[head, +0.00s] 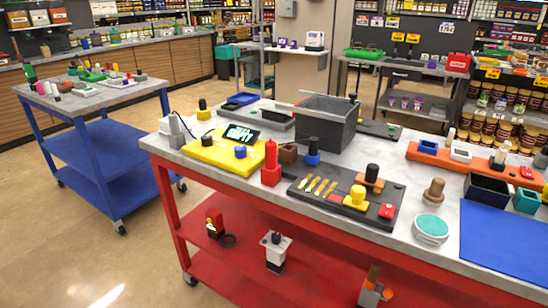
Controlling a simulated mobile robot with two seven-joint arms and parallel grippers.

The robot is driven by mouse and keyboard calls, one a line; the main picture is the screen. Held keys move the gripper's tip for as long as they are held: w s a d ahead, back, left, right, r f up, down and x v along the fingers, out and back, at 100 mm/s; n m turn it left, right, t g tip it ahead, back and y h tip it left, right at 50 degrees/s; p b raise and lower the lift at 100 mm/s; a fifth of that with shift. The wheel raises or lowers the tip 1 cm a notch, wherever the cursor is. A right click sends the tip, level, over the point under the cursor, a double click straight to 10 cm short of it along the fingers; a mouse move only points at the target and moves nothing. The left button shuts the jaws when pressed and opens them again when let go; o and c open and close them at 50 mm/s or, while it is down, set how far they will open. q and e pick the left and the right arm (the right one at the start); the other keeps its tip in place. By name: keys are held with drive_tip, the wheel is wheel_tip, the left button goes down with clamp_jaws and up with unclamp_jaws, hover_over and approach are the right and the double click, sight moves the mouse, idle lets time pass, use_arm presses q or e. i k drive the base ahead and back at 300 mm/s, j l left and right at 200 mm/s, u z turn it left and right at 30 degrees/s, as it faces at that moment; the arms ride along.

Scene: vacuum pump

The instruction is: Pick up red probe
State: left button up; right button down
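A red probe (271,154) stands upright on a red square base (271,175) near the front edge of the red-framed table (232,192). It has a narrow tip and a wider body. I cannot tell whether the base is part of the probe or a separate holder. Neither of my grippers is in the head view.
Left of the probe is a yellow device (215,152) with a dark display. Right of it is a dark board (340,205) with yellow and red parts. A blue cart (108,155) is at left.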

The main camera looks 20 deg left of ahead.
sight(269, 149)
drive_tip(key=i+j, duration=0.15)
drive_tip(key=j, duration=0.25)
drive_tip(key=i+j, duration=0.1)
drive_tip(key=j, duration=0.25)
drive_tip(key=i+j, duration=0.15)
drive_tip(key=j, duration=0.25)
drive_tip(key=i+j, duration=0.15)
drive_tip(key=j, duration=0.25)
drive_tip(key=i+j, duration=0.1)
drive_tip(key=j, duration=0.25)
drive_tip(key=z, duration=0.05)
